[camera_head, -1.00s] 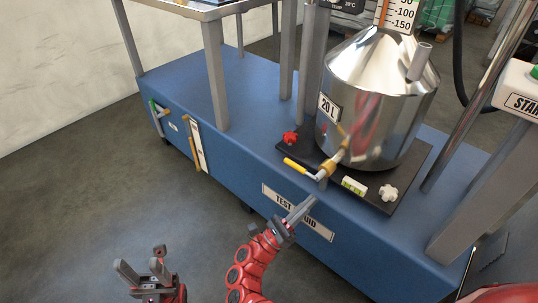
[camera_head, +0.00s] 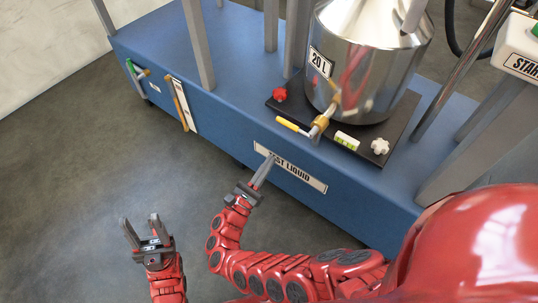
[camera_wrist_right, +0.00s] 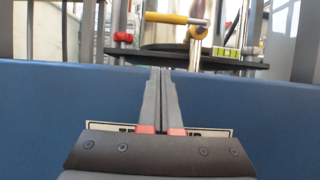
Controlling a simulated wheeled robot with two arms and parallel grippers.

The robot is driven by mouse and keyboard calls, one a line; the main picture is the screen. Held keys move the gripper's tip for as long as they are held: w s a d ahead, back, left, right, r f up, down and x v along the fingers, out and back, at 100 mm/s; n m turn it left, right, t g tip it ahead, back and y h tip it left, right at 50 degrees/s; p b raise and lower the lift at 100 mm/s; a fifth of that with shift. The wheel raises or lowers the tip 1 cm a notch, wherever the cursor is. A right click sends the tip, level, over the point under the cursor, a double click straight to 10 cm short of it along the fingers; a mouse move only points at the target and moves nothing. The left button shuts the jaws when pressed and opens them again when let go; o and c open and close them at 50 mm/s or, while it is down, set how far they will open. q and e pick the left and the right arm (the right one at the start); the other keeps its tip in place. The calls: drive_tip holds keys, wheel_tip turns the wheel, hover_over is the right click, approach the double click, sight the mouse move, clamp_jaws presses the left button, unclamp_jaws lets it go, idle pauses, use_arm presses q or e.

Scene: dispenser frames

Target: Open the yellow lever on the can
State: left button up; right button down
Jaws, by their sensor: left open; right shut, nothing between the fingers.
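The silver can (camera_head: 365,60), marked 20 L, stands on a black plate (camera_head: 398,128) on the blue bench. Its yellow lever (camera_head: 288,124) sticks out to the left from the brass valve (camera_head: 320,122) low on the can's front. The yellow lever also shows in the right wrist view (camera_wrist_right: 168,17), above and beyond the fingers. My right gripper (camera_head: 268,162) is shut and empty, in front of the bench's label and below the lever, apart from it. It also shows in the right wrist view (camera_wrist_right: 160,75). My left gripper (camera_head: 140,225) is open and empty, low over the floor at the left.
A red knob (camera_head: 279,94), a green level (camera_head: 347,141) and a white knob (camera_head: 380,146) sit on the plate around the can. The blue bench (camera_head: 225,100) has a TEST LIQUID label (camera_head: 308,178) on its front. Grey posts rise from the bench. The floor at left is clear.

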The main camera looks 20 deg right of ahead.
sight(291, 126)
drive_tip(key=x, duration=0.7)
drive_tip(key=shift+w+d+r+p, duration=0.15)
drive_tip(key=shift+d+r+p, duration=0.1)
drive_tip(key=shift+p, duration=0.15)
drive_tip(key=shift+a+r, duration=0.1)
drive_tip(key=shift+r, duration=0.85)
drive_tip(key=shift+a+r, duration=0.2)
drive_tip(key=shift+r, duration=0.8)
